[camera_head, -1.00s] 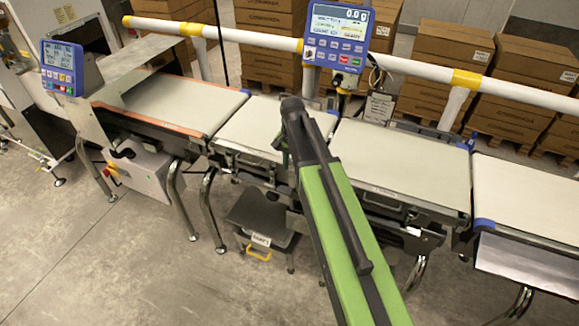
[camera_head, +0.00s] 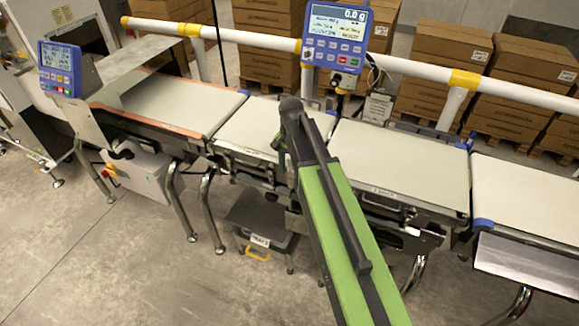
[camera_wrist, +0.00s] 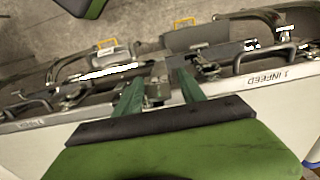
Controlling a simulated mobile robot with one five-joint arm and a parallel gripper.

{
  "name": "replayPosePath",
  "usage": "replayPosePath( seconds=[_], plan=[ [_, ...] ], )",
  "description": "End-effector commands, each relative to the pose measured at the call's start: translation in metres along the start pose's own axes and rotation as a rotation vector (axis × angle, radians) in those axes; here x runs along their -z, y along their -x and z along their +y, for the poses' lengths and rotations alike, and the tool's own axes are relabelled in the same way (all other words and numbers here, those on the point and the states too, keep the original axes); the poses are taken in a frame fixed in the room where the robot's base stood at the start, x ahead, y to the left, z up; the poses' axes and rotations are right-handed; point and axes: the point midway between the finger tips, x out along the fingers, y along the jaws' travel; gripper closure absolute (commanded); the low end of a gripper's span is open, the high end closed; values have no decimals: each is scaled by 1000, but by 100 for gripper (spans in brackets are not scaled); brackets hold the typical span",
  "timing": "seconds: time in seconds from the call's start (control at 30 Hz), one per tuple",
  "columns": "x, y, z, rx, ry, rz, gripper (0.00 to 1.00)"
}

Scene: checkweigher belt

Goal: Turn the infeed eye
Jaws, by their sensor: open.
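A small grey-brown block on a bracket (camera_wrist: 157,86), which looks like the infeed eye, stands at the belt frame's edge in the wrist view. My gripper (camera_wrist: 159,77) is open, with its two green fingers on either side of this block. I cannot tell whether either finger touches it. In the head view my green arm reaches over the gap between two belt sections and hides the block and most of the gripper.
Pale belt sections (camera_head: 402,160) lie on both sides of my arm. A blue weight display (camera_head: 336,35) stands behind, near a white rail (camera_head: 410,68). A dark bin (camera_head: 262,218) sits under the frame. The floor at the front left is clear.

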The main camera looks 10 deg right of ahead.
Motion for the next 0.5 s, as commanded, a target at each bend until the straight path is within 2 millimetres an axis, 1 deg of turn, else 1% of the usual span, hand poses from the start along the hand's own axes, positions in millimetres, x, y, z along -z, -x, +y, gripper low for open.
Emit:
replayPosePath(
  seconds=[0.17, 0.27, 0.5],
  plan=[
    [0, 23, 0, 0, 0, -1, 53],
    [0, 42, 0, 0, 0, 0, 53],
    [0, 96, 0, 0, 0, 0, 53]
  ],
)
